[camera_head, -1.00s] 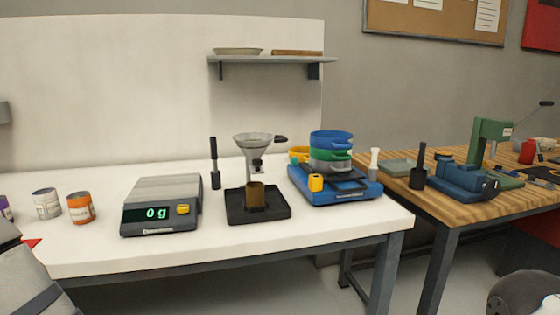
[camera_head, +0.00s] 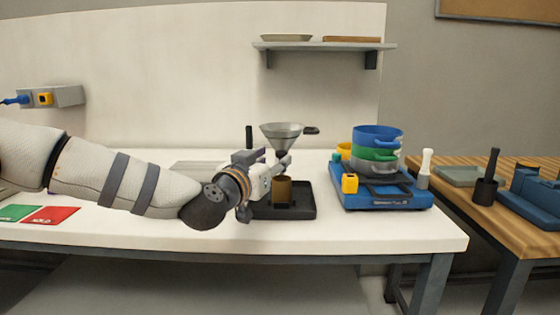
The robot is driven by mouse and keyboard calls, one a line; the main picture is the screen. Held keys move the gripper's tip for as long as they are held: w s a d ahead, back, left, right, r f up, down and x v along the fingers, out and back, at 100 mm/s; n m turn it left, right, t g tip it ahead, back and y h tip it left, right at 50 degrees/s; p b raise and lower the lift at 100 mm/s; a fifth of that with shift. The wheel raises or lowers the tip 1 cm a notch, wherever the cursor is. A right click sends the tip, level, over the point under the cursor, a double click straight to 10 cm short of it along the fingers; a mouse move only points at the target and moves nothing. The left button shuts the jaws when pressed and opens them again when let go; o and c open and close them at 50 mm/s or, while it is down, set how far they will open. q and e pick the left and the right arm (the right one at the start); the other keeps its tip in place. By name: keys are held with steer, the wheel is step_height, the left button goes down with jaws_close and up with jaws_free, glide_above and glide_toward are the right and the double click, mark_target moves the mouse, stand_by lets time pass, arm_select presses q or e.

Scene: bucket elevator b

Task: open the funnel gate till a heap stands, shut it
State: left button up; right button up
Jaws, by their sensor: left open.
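The metal funnel (camera_head: 282,133) stands over a dark tray (camera_head: 307,211) on the white bench, with a dark handle at its right rim. A brown cup (camera_head: 283,193) stands upright in the tray below the funnel. My left gripper (camera_head: 284,164) is open at the funnel's lower neck, just above the cup. The gate there is mostly hidden by the fingers, and I cannot tell whether they touch it. No heap shows; the cup's inside is not visible. My right gripper is not in view.
A blue sieve shaker (camera_head: 385,199) with stacked coloured sieves (camera_head: 377,138) stands right of the tray. My left arm covers most of the scale (camera_head: 197,166). Green (camera_head: 18,212) and red (camera_head: 52,215) cards lie at left. A shelf (camera_head: 322,46) hangs above.

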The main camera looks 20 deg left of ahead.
mark_target(279, 155)
arm_select(q)
steer(key=shift+w+d, duration=0.2)
steer(key=shift+w, duration=1.35)
steer(key=shift+r, duration=0.1)
steer(key=shift+c, duration=0.5)
jaws_close()
